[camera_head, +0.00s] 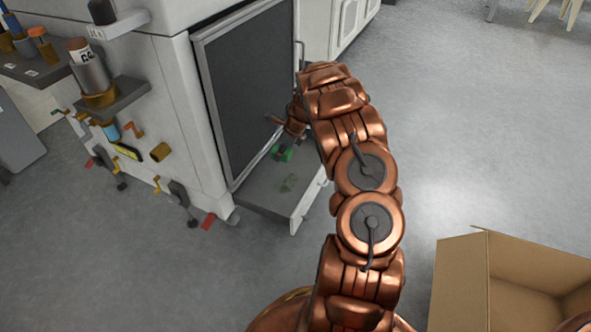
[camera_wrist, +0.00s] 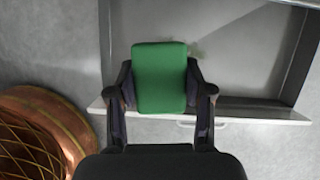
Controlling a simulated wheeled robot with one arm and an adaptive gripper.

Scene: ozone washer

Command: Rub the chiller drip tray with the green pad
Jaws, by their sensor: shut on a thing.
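The chiller drip tray (camera_head: 258,196) is a shallow grey tray pulled out at the base of the white cabinet, with a greenish-brown smudge (camera_head: 288,183) on its floor. The green pad (camera_wrist: 161,78) is a flat green block held between the two dark fingers of my gripper (camera_wrist: 160,88). In the head view the pad (camera_head: 283,153) shows over the back part of the tray, partly hidden by my arm. In the wrist view the tray's front wall (camera_wrist: 255,112) runs behind the pad. I cannot tell whether the pad touches the tray.
The chiller's dark door panel (camera_head: 252,90) stands upright just behind the tray. Shelves with bottles (camera_head: 88,68) and coloured hooks line the cabinet's left side. An open cardboard box (camera_head: 460,285) is at the lower right.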

